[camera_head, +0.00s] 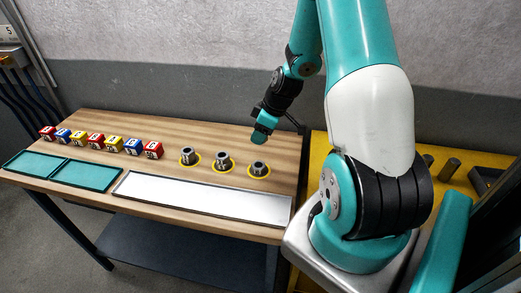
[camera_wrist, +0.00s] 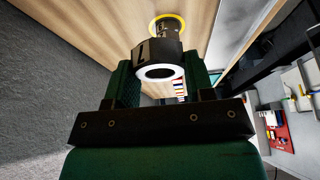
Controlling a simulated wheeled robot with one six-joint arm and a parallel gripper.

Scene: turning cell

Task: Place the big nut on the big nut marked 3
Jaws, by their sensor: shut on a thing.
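My gripper (camera_head: 261,135) is in the air above the back right of the wooden table. In the wrist view my gripper (camera_wrist: 160,82) is shut on a big nut (camera_wrist: 145,53), a dark grey ring-like piece with a pale end face and a dark mark I cannot read surely. The held nut is too hidden to make out in the head view. Three grey nuts stand on yellow rings: left (camera_head: 187,155), middle (camera_head: 222,159) and right (camera_head: 258,168). Their marks are too small to read. One ringed nut (camera_wrist: 170,24) shows beyond the held one, apart from it.
A row of red, blue and yellow numbered cubes (camera_head: 96,141) stands left of the nuts. A long white tray (camera_head: 200,197) and teal trays (camera_head: 88,175) lie along the front. A yellow surface (camera_head: 315,175) with dark cylinders (camera_head: 449,168) is at right. The wood behind the nuts is clear.

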